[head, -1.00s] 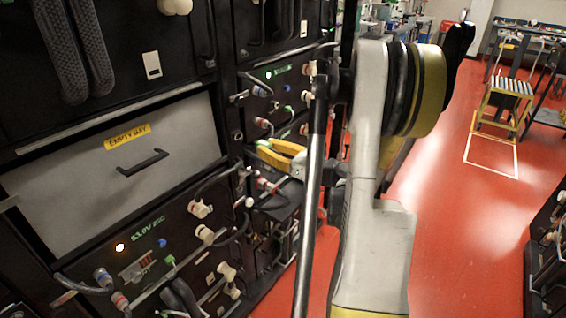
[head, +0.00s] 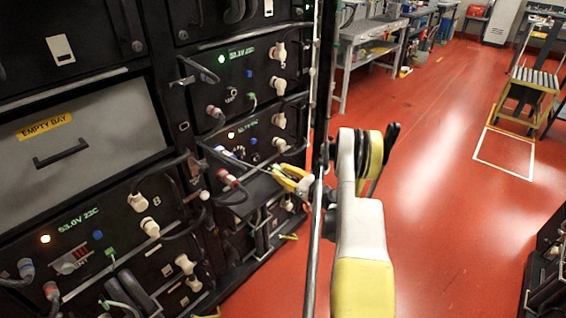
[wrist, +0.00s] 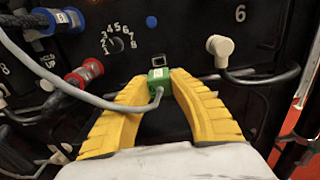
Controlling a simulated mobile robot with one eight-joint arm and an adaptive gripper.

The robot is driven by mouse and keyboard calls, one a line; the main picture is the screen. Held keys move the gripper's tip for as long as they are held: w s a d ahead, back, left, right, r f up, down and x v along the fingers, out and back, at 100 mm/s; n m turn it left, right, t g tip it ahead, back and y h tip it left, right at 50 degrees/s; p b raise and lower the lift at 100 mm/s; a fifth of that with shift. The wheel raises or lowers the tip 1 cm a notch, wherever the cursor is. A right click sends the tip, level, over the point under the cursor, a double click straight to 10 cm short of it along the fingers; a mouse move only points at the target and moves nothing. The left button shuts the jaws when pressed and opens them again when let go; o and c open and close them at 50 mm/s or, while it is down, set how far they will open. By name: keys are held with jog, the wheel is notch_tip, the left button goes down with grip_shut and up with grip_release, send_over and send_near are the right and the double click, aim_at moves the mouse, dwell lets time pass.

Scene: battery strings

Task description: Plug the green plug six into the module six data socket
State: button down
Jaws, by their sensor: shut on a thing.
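My gripper (wrist: 160,84) has yellow fingers shut on the green plug (wrist: 158,76) in the wrist view. A thin grey cable leaves the plug and runs to the upper left. A small square socket (wrist: 158,60) with a pale outline sits on the black panel just above the plug in the picture. The plug looks close to it but apart, though the exact gap is hard to judge. In the head view my gripper (head: 284,176) is at the rack's right side, and the plug is too small to make out.
A cream elbow connector (wrist: 220,46) with a black cable is right of the socket. A red connector (wrist: 84,73), a blue connector (wrist: 58,20) and a numbered dial (wrist: 117,45) are left. A horizontal rail (wrist: 200,77) passes behind the fingers. Red floor (head: 430,200) is open at right.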

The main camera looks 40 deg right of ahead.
jog(key=shift+a, duration=0.1)
jog(key=shift+w, duration=0.1)
jog(key=shift+w+a, duration=0.15)
jog(key=shift+w, duration=1.25)
jog(key=shift+w+a, duration=0.1)
jog(key=shift+w, duration=1.3)
jog(key=shift+w+a, duration=0.1)
jog(key=shift+w, duration=1.45)
jog(key=c, duration=1.1)
grip_release()
jog(key=shift+c, duration=0.2)
jog(key=s, duration=0.7)
jog(key=shift+s+d, duration=0.2)
jog(key=shift+d, duration=0.05)
